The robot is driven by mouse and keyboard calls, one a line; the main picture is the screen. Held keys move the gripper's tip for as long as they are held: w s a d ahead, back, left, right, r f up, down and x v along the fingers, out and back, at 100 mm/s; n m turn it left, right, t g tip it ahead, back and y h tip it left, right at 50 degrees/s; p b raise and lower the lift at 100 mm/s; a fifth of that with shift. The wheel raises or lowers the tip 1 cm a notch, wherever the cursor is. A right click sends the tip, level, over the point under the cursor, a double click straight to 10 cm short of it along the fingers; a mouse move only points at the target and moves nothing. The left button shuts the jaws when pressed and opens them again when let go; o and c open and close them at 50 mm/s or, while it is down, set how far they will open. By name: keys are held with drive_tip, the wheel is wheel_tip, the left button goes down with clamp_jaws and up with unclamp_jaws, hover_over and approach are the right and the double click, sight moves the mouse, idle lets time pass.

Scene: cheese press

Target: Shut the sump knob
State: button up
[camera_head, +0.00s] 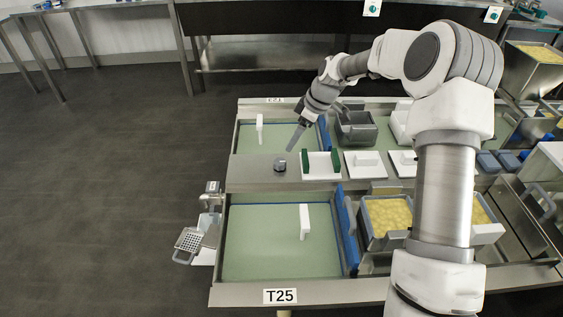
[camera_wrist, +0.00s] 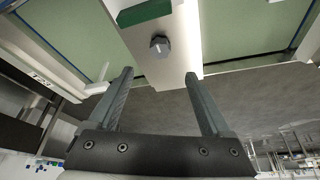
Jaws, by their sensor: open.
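A small grey faceted knob (camera_head: 280,164), which I take to be the sump knob, sits on the steel strip between the two green basins. In the wrist view the knob (camera_wrist: 160,45) shows beyond the fingertips, centred between them. My gripper (camera_head: 293,142) hangs just above and to the right of the knob in the head view. The two fingers (camera_wrist: 160,73) are spread apart with nothing between them. A gap seems to remain between fingers and knob. Whether the knob is turned open or shut cannot be told.
A white block with green sides (camera_head: 320,167) stands close right of the knob. The far basin (camera_head: 262,142) and near basin (camera_head: 262,250) flank the strip, each with a white upright handle. Cheese-filled tubs (camera_head: 366,225) stand right. Open floor (camera_head: 100,180) lies left.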

sight(280, 161)
drive_tip(key=b+x, duration=0.2)
drive_tip(key=x, duration=0.9)
drive_tip(key=shift+a+f+b, duration=0.1)
drive_tip(key=shift+f+b, duration=0.25)
drive_tip(key=shift+c, duration=0.3)
clamp_jaws()
